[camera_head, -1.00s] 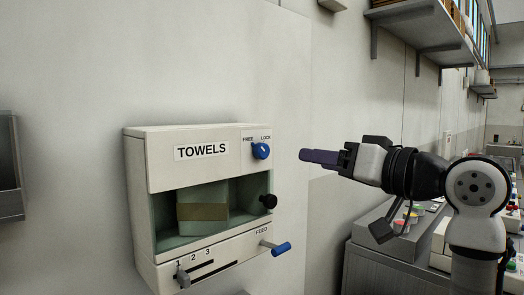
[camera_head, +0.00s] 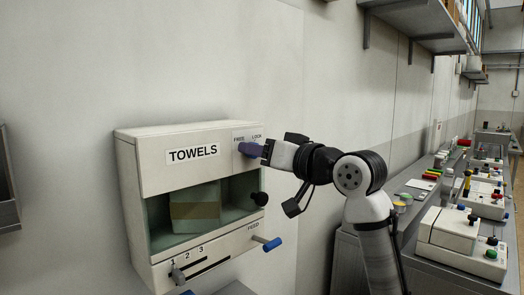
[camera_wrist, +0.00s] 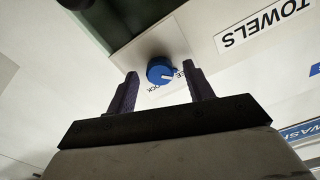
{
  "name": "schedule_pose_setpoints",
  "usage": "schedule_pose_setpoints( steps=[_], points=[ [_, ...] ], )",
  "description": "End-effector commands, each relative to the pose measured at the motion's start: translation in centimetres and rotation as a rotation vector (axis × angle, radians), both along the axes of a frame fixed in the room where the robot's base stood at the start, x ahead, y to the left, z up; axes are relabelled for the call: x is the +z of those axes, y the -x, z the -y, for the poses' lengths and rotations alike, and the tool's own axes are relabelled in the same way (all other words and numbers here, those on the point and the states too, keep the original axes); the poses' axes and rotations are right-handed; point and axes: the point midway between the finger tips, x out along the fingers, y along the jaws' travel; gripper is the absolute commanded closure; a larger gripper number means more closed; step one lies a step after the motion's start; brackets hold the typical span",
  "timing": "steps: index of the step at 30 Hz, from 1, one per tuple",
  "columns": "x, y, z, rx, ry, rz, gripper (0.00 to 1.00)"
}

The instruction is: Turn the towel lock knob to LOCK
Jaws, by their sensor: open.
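The blue towel lock knob (camera_wrist: 157,67) shows in the wrist view on the towel dispenser's white front. Its white mark appears to point toward the partly hidden FREE label; the partly hidden LOCK label lies below the knob in that view. My gripper (camera_wrist: 160,72) is open, with one purple finger on each side of the knob and gaps visible beside it. In the head view my gripper (camera_head: 249,150) is at the dispenser's upper right, just under the FREE and LOCK labels, and hides the knob. The dispenser (camera_head: 150,157) hangs on the wall.
A shelf (camera_head: 425,24) is high on the right. Benches with other devices (camera_head: 459,232) stand at right. The wall above the dispenser is clear.

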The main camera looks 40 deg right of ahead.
Motion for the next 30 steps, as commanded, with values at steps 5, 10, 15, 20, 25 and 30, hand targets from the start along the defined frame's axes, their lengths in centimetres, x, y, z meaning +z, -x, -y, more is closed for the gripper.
schedule_pose_setpoints(
  steps=[5, 10, 15, 20, 25, 30],
  points=[
    [0.0, 0.03, 0.01, 0.0, 0.0, 0.0, 0.58],
    [0.01, 0.05, 0.01, 0.0, 0.0, 0.0, 0.81],
    [0.01, 0.06, 0.0, 0.0, -0.001, 0.0, 0.93],
    [0.03, 0.06, 0.0, 0.0, -0.019, -0.001, 0.93],
    [0.09, 0.01, -0.03, 0.002, -0.085, -0.006, 0.93],
    [0.11, -0.02, -0.06, 0.003, -0.202, -0.015, 0.93]
  ],
)
